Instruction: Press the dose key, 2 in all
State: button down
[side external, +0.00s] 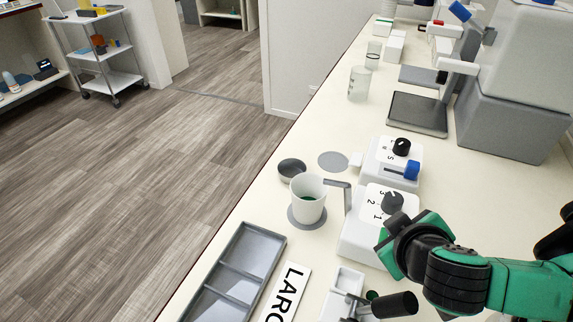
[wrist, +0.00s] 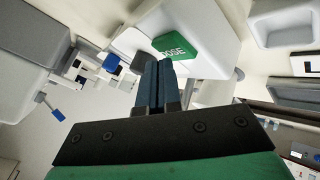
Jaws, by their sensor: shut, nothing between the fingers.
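The green dose key (wrist: 173,47), lettered DOSE, sits on a white dispenser in the wrist view. My gripper (wrist: 159,64) is shut and empty, its fingertips just below the key in that picture; I cannot tell whether they touch it. In the side external view my gripper (side external: 400,240) is at the right end of the dispenser (side external: 357,235) with the dial marked 1, 2, 3, and the key is hidden there.
A second dispenser (side external: 386,172) with a blue part stands behind. A grey divided tray (side external: 244,262) and a lettered sign (side external: 287,293) lie in front. A dark-handled device (side external: 345,283) is close below my gripper. Glass beakers (side external: 359,84) and a scale (side external: 418,113) stand farther back.

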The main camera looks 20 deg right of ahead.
jog(key=shift+r, duration=0.1)
jog(key=shift+r, duration=0.35)
jog(key=shift+r, duration=0.1)
jog(key=shift+r, duration=2.4)
jog(key=w+d+g+y, duration=0.1)
jog(key=d+y, duration=0.1)
jog(key=d, duration=0.1)
jog(key=w+d+f+g+y, duration=0.1)
jog(key=d, duration=0.1)
jog(key=shift+w+m+g, duration=0.3)
jog(key=shift+w+m, duration=0.05)
jog(key=shift+m, duration=0.05)
jog(key=w+d+r+m+t+y, duration=0.1)
jog(key=w+d+r+t+y, duration=0.1)
jog(key=d, duration=0.3)
jog(key=shift+w+r+m, duration=0.25)
jog(key=shift+r+m, duration=0.05)
jog(key=shift+r, duration=0.15)
